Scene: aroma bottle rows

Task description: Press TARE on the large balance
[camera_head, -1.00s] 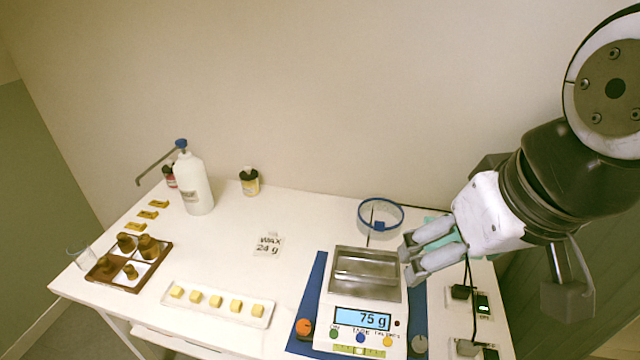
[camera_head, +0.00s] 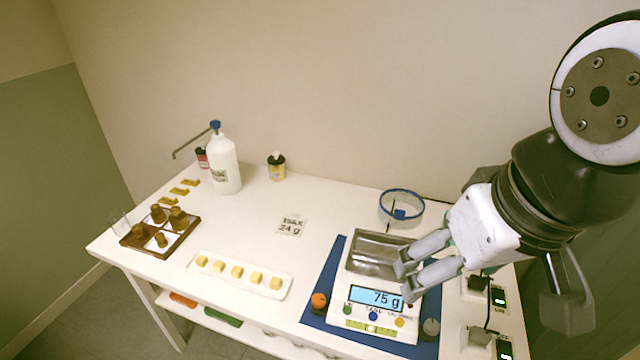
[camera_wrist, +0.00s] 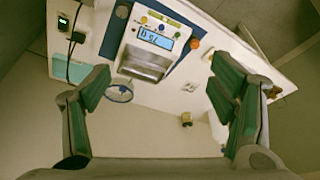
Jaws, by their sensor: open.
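The large balance (camera_head: 340,309) stands on a blue mat and its display (camera_head: 376,296) reads 75 g. Its steel pan (camera_head: 372,256) looks empty. The blue TARE button (camera_head: 373,316) sits below the display, between a green and a yellow button. In the wrist view, the blue button (camera_wrist: 161,28) shows upside down beyond the display. My gripper (camera_head: 406,280) is open and empty, its fingertips over the right side of the balance, between pan and display in the picture. The wrist view shows its two fingers (camera_wrist: 160,88) wide apart. The height above the buttons is hard to tell.
Power boxes with cables (camera_head: 478,288) are at right. A tray of wax cubes (camera_head: 238,275) and a WAX 24 g card (camera_head: 291,226) lie left.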

